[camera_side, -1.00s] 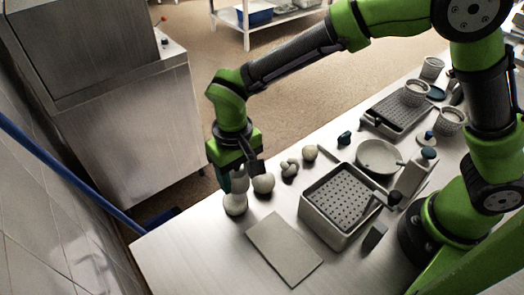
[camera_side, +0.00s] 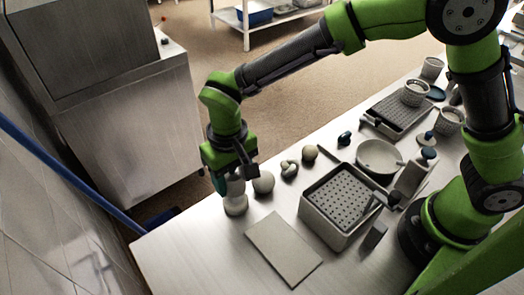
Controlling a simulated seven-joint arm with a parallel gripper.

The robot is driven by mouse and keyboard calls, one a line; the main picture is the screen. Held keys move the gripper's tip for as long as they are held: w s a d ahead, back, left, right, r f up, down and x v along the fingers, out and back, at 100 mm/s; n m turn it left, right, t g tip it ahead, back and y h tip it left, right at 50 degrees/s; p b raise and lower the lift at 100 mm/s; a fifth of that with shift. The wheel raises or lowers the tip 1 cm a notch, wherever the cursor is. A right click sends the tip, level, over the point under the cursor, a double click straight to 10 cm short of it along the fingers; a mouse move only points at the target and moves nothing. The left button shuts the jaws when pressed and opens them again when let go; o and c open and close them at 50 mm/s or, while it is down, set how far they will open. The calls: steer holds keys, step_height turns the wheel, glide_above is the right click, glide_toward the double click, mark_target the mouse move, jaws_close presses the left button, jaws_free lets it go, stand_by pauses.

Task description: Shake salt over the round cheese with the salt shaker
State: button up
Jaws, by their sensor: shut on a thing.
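My gripper (camera_side: 233,174) is at the left end of the steel counter, pointing down. It is shut on a pale object (camera_side: 236,187), which I take to be the salt shaker; the fingers hide much of it. A dark teal part shows at its left side. Directly below is a pale rounded thing (camera_side: 236,206) on the counter, likely the round cheese. Whether the held object touches it or hangs just above it, I cannot tell. No falling salt can be made out.
A pale ball (camera_side: 263,183) and other rounded items (camera_side: 289,170) stand close on the right. A flat grey board (camera_side: 283,248) lies in front. A perforated basket (camera_side: 328,226), a bowl (camera_side: 398,168) and a perforated tray (camera_side: 376,122) stand further right. The front left counter is clear.

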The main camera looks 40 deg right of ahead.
steer(key=shift+a, duration=0.85)
steer(key=shift+d, duration=1.6)
steer(key=shift+r, duration=2.5)
